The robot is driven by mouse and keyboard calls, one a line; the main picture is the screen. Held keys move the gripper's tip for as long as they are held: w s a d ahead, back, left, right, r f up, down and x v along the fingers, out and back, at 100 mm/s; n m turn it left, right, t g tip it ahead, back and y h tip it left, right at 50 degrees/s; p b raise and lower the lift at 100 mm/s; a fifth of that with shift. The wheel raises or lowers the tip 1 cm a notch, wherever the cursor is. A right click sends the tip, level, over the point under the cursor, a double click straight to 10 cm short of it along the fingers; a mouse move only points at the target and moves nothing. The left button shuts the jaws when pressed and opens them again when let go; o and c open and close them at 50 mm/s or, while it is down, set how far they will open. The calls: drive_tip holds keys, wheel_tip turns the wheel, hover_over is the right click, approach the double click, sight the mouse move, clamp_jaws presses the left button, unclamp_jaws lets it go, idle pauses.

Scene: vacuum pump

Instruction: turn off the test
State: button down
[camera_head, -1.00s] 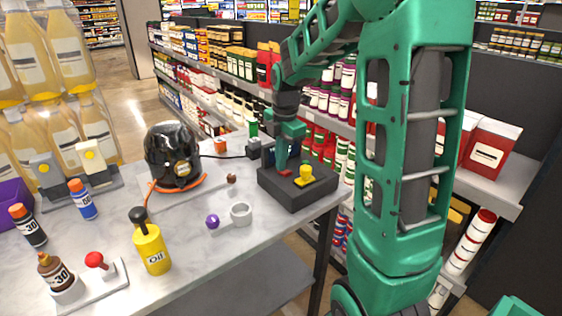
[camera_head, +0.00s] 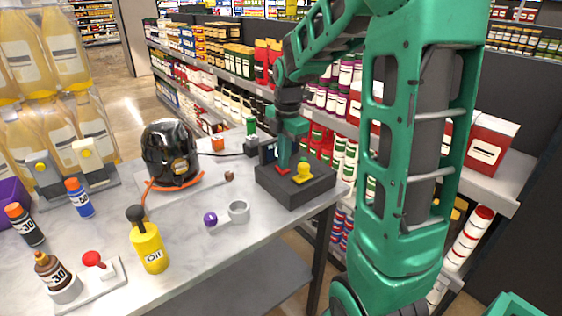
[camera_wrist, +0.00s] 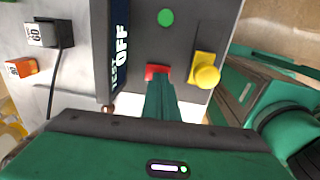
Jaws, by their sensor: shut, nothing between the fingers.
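A dark grey control box (camera_head: 296,194) stands at the right end of the marble table. In the wrist view its top shows a green button (camera_wrist: 165,18), a red button (camera_wrist: 152,71) and a yellow knob (camera_wrist: 207,72). A dark panel on the box reads "TEST OFF" (camera_wrist: 120,45). My gripper (camera_wrist: 160,82) is shut and empty, its fingertips at the near edge of the red button and partly covering it. It also shows in the head view (camera_head: 284,168), pointing down over the box. Whether it touches the button I cannot tell.
A black vacuum pump (camera_head: 170,155) with an orange hose stands left of the box. A stocked shelf is behind.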

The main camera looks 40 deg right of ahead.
wheel_tip(320, 180, up, 13)
drive_tip(key=s, duration=0.1)
drive_tip(key=shift+s, duration=0.25)
drive_tip(key=shift+d+r, duration=0.1)
drive_tip(key=s+f+m, duration=0.4)
drive_tip(key=s+m, duration=0.4)
drive_tip(key=s+a+f+m, duration=0.1)
drive_tip(key=s+f+m, duration=0.3)
drive_tip(key=s+m, duration=0.4)
drive_tip(key=s+f+m+g, duration=0.1)
drive_tip(key=s+f+m, duration=0.4)
drive_tip(key=s+m, duration=0.4)
drive_tip(key=shift+s+a, duration=0.3)
drive_tip(key=shift+s, duration=0.15)
